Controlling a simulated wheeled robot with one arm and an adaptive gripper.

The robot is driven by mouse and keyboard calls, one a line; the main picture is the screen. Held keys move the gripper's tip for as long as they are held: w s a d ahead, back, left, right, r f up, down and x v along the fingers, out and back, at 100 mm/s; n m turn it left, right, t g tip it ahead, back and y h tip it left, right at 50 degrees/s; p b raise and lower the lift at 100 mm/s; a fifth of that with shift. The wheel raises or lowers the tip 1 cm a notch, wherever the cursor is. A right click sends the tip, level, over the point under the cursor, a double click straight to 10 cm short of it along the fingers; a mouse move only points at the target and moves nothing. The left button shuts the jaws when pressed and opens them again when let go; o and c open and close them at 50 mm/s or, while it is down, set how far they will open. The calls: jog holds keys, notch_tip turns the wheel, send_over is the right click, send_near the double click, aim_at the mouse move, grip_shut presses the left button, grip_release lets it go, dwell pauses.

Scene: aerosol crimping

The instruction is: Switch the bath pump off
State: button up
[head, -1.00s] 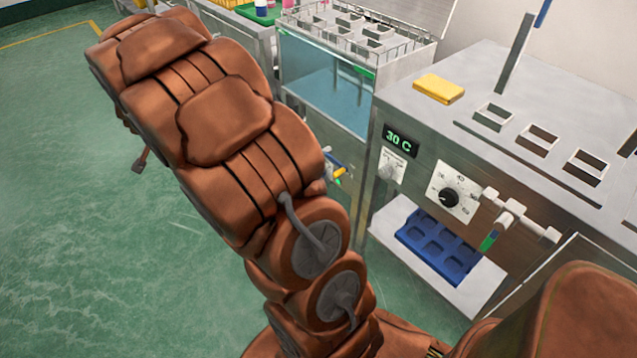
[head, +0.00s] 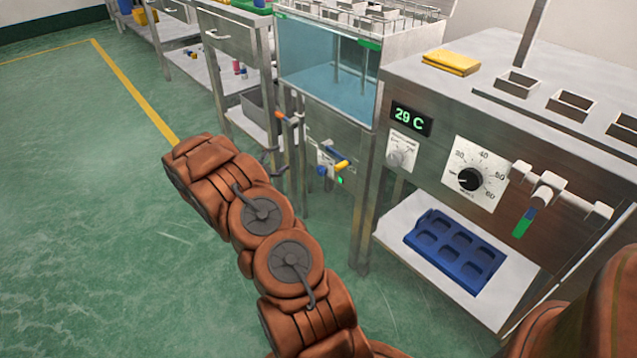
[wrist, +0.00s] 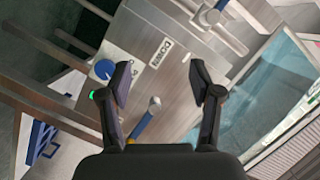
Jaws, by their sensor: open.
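The water bath (head: 325,75) is a clear tank with bluish water, standing on a metal cabinet. The front panel (head: 325,148) below it carries a blue knob (head: 322,171), a lit green lamp (head: 340,181) and a yellow-handled lever (head: 342,165). In the wrist view, the blue knob (wrist: 104,69) sits on a pale plate, with the green lamp (wrist: 97,94) lit beside it. The lever (wrist: 143,122) shows between the fingers. My gripper (wrist: 159,76) is open and empty, facing this panel, apart from the knob. Which control is the pump switch cannot be read.
An orange-handled valve (head: 288,117) projects from the frame left of the panel. On the right, a metal machine has a 29 C display (head: 410,119), a dial (head: 470,180) and a blue tray (head: 455,250) on its lower shelf. Green floor (head: 90,240) is free on the left.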

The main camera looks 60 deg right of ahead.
aim_at(320, 172)
jog(key=s+d+f+m+g+h+b, duration=0.1)
jog(key=s+f+m+g+b, duration=0.15)
jog(key=s+f+g, duration=0.4)
jog(key=shift+m+t, duration=0.25)
jog(key=shift+t, duration=0.6)
jog(key=shift+s+b+x, duration=0.25)
jog(key=shift+b+x, duration=0.1)
jog(key=shift+x, duration=1.05)
jog(key=shift+s+b+x, duration=0.2)
jog(key=shift+b+x, duration=0.15)
jog(key=shift+x, duration=1)
jog(key=shift+s+b+x, duration=0.25)
jog(key=shift+b+x, duration=0.1)
jog(key=shift+x, duration=1.05)
jog(key=shift+a+f, duration=0.2)
jog(key=c, duration=1.2)
jog(key=shift+o, duration=0.2)
